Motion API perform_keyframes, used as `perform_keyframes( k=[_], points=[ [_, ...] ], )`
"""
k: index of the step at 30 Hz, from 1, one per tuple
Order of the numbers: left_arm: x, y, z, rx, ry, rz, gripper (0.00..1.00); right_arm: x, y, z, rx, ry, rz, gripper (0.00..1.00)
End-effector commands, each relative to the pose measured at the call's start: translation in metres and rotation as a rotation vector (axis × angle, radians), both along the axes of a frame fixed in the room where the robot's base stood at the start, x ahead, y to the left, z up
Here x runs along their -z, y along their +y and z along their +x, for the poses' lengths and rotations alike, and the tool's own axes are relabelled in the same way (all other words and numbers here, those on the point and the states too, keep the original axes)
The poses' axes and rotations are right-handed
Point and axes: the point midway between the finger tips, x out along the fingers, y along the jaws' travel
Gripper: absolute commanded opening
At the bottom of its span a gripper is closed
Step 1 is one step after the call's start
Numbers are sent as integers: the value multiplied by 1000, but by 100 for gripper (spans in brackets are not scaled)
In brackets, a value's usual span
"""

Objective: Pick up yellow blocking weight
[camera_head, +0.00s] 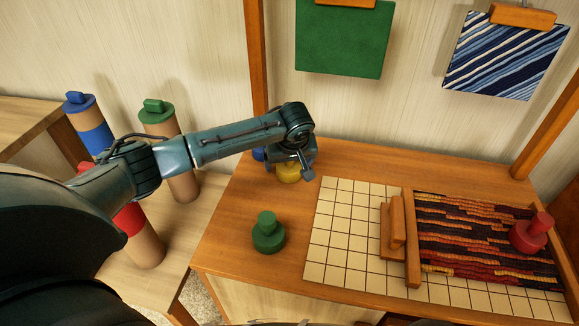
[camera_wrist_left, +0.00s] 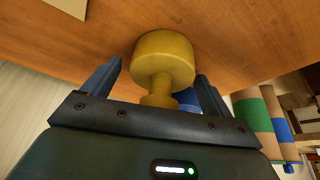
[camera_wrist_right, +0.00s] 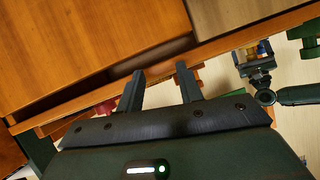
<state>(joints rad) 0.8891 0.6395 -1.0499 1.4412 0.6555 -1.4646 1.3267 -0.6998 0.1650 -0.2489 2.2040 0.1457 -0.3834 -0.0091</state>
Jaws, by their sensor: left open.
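The yellow blocking weight (camera_head: 288,175) stands on the wooden table, partly covered by my left gripper (camera_head: 300,172) in the head view. In the left wrist view the yellow weight (camera_wrist_left: 165,62), a wide round body with a narrower knob, shows between the two fingers of my left gripper (camera_wrist_left: 159,70). These fingers are open, with gaps visible at both sides of the knob. My right gripper (camera_wrist_right: 160,70) shows in the right wrist view with its fingers apart and nothing between them. It is out of the head view.
A blue weight (camera_head: 258,154) stands just beside the yellow one. A green weight (camera_head: 267,233) is nearer on the table. A gridded board (camera_head: 338,225) carries a weaving with a red weight (camera_head: 531,233) on it. Capped yarn tubes (camera_head: 182,170) stand at the left.

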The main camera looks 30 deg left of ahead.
Motion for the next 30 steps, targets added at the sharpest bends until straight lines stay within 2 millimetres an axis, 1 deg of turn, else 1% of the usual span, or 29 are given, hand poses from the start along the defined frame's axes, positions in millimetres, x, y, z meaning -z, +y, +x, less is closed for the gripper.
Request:
perform_keyframes(
  k=[2, 5, 30],
  points=[
    [-1, 0, 0, 0, 0, 0, 86, 1, 0, -2, 1, 4, 0, 36],
    [0, 0, 0, 0, 0, 0, 79, 1, 0, -2, 1, 5, 0, 36],
    [0, 0, 0, 0, 1, 0, 10, -2, 0, 2, 1, -6, 0, 36]
  ],
)
